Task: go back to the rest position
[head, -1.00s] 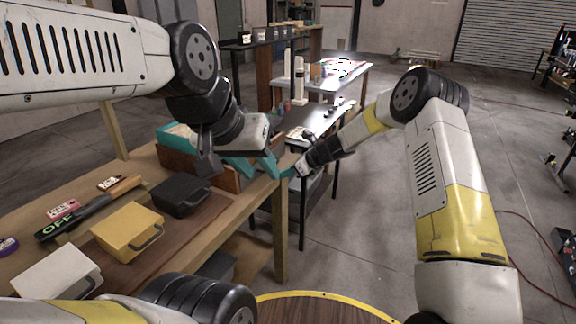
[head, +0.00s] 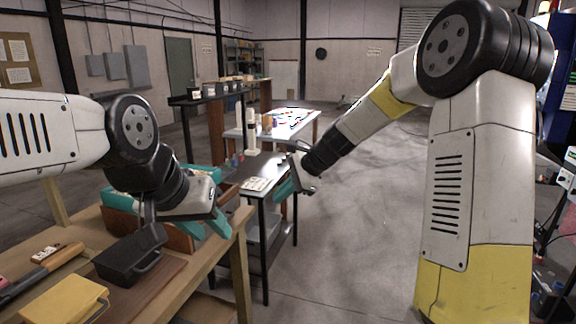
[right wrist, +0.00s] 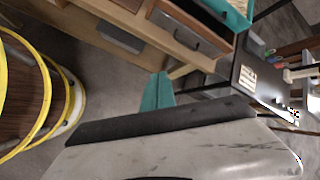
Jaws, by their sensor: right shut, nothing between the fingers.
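My left gripper (head: 205,226) hangs over the right end of the wooden workbench (head: 225,262), in front of the teal-edged bin (head: 118,200). Its two teal fingers are spread apart with nothing seen between them. My right gripper (head: 283,188) is held up in the air beside the dark table (head: 262,185), clear of the workbench. Its teal fingers are closed together and empty. The closed fingers also show in the right wrist view (right wrist: 157,92), over the floor near the bench edge.
A black case (head: 130,256) and a yellow case (head: 62,302) stand on the workbench, left of my left gripper. A white-topped table (head: 300,122) and dark shelf (head: 205,97) stand farther back.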

